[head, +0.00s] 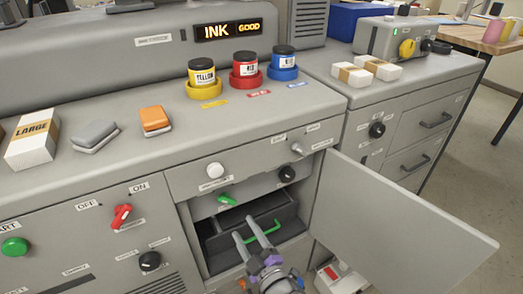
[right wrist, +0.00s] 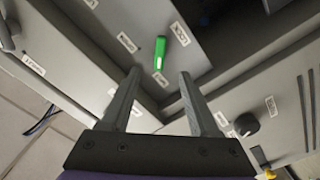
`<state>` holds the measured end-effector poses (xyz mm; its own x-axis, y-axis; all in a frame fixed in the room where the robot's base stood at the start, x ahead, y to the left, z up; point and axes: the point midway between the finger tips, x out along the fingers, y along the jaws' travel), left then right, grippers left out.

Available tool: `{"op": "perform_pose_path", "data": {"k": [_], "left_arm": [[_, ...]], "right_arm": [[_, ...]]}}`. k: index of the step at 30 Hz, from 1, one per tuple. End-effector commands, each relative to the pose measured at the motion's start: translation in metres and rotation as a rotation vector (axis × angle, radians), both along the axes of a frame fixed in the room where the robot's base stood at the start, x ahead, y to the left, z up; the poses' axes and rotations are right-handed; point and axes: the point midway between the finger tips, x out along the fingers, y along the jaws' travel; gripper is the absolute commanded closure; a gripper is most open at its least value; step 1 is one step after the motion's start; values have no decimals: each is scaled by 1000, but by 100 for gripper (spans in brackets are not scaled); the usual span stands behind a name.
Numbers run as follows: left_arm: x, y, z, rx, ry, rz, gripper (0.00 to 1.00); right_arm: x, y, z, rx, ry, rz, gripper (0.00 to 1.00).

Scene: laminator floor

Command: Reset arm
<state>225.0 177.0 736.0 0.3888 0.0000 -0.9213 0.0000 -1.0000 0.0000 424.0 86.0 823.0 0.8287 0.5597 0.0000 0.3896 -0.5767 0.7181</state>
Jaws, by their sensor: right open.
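My right gripper (head: 243,229) reaches into the open compartment (head: 212,258) in the front of the grey machine. Its two fingers are apart with nothing between them. A green bar handle (head: 264,232) is inside the compartment, just right of the fingers. In the right wrist view, the open fingers (right wrist: 158,76) point toward a green lever (right wrist: 160,52) among white labels, with a gap between. I cannot tell which green part this is. My left gripper is not in view.
The compartment's door (head: 400,225) stands open to the right, close to my right arm. The countertop holds a yellow jar (head: 202,74), a red jar (head: 245,68), a blue jar (head: 284,62) and a white block (head: 32,140). A red switch (head: 121,216) is on the left panel.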

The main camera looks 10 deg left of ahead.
Motion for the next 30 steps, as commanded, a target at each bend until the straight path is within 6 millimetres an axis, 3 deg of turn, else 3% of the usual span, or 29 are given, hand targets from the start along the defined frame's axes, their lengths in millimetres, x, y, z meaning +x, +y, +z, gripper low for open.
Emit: {"op": "perform_pose_path", "data": {"k": [5, 8, 11, 15, 18, 24, 29, 30], "left_arm": [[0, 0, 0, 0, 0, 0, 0], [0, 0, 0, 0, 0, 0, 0], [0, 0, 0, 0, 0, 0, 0], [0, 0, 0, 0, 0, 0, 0], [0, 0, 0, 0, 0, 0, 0], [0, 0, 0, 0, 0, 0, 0], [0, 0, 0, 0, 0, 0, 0], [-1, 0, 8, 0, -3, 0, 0]], "right_arm": [[5, -18, 0, 7, 47, -52, 38], [12, -58, -4, 25, 160, -172, 38], [8, -117, -15, 62, 337, -343, 38], [-28, -192, -37, 139, 619, -580, 38], [-66, -227, -54, 195, 805, -712, 38], [-141, -258, -76, 293, 1098, -882, 38], [-197, -264, -87, 364, 1298, -969, 38], [-205, -263, -80, 375, 1323, -978, 38]]}}
